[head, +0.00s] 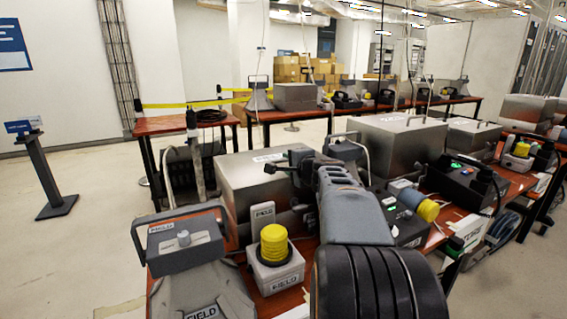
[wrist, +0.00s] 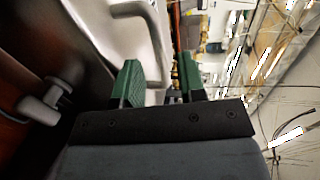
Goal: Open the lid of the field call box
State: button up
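A brushed-metal box (head: 238,190) with a pale label on its lid stands on the near table in the head view. It appears to be the field call box, but its label is too small to read. Its lid looks shut. My gripper (head: 274,168) is at the right part of this box, and my arm hides that end. In the wrist view my gripper's green fingers (wrist: 160,82) stand apart. A bent metal bar handle (wrist: 156,40) on a pale metal face reaches down between them, and I cannot tell whether they touch it.
A grey unit marked FIELD (head: 186,252) with a handle and a yellow-capped box (head: 276,270) stand in front. A small FIELD unit (head: 263,222) stands close to the metal box. Another large metal box (head: 395,142) is behind my arm.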

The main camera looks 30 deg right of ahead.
aim_at(285, 161)
jog(key=shift+x, duration=2.15)
grip_shut()
